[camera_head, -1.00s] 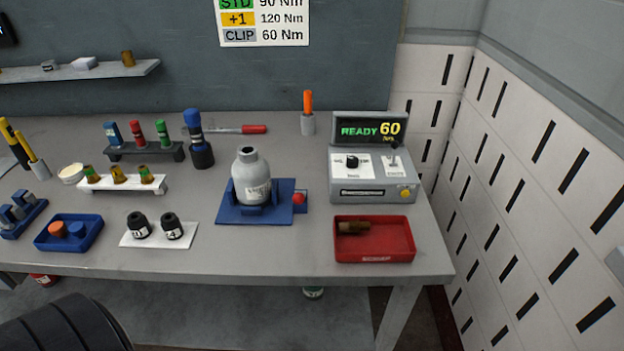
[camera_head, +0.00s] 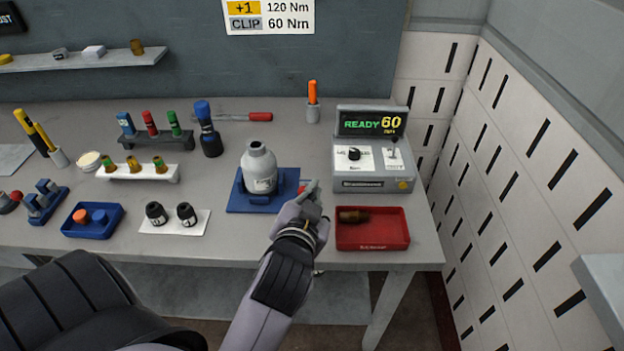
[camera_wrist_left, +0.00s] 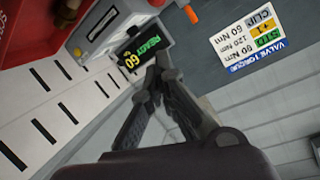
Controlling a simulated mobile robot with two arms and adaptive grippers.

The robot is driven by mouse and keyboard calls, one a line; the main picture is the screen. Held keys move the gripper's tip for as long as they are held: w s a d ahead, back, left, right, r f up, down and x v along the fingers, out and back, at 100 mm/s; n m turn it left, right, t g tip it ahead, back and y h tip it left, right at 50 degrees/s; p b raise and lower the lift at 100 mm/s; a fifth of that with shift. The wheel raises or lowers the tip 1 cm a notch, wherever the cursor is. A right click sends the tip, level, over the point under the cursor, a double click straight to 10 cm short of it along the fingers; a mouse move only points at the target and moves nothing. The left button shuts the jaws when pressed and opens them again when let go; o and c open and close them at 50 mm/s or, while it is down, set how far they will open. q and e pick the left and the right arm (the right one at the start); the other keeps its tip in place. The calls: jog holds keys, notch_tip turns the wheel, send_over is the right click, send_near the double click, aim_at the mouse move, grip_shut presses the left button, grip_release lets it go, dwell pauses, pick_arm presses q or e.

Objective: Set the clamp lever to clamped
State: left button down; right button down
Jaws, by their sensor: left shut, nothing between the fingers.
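A grey bottle (camera_head: 259,167) stands upright in a blue clamp fixture (camera_head: 240,203) on the bench. A small red part (camera_head: 303,187), which may be the clamp lever, shows at the fixture's right side. It is mostly hidden behind my left gripper, and its setting cannot be read. My left gripper (camera_head: 313,186) is shut and empty, its fingertips beside the red part; I cannot tell if they touch. In the left wrist view the closed fingers (camera_wrist_left: 160,68) point toward the controller, and the fixture is not visible. My right gripper is not in view.
A controller (camera_head: 372,185) reading READY 60 stands right of the fixture, with a red tray (camera_head: 372,240) in front holding a brass part (camera_head: 353,216). Dark sockets (camera_head: 186,214), racks and a blue tray (camera_head: 76,233) lie left. A white slotted wall bounds the right.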

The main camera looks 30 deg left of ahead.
pick_arm(q)
jog(key=p, duration=0.3)
send_over(304, 188)
jog(key=w+d, duration=0.2)
jog(key=w, duration=0.1)
jog(key=f, duration=0.2)
jog(key=s+f, duration=0.2)
jog(key=shift+s+f, duration=0.4)
jog(key=b, duration=0.1)
jog(key=s+f+t+b, duration=0.1)
jog(key=b, duration=0.1)
jog(key=shift+s+d+f+y, duration=0.15)
jog(key=shift+d+f+y, duration=0.15)
jog(key=shift+d, duration=0.05)
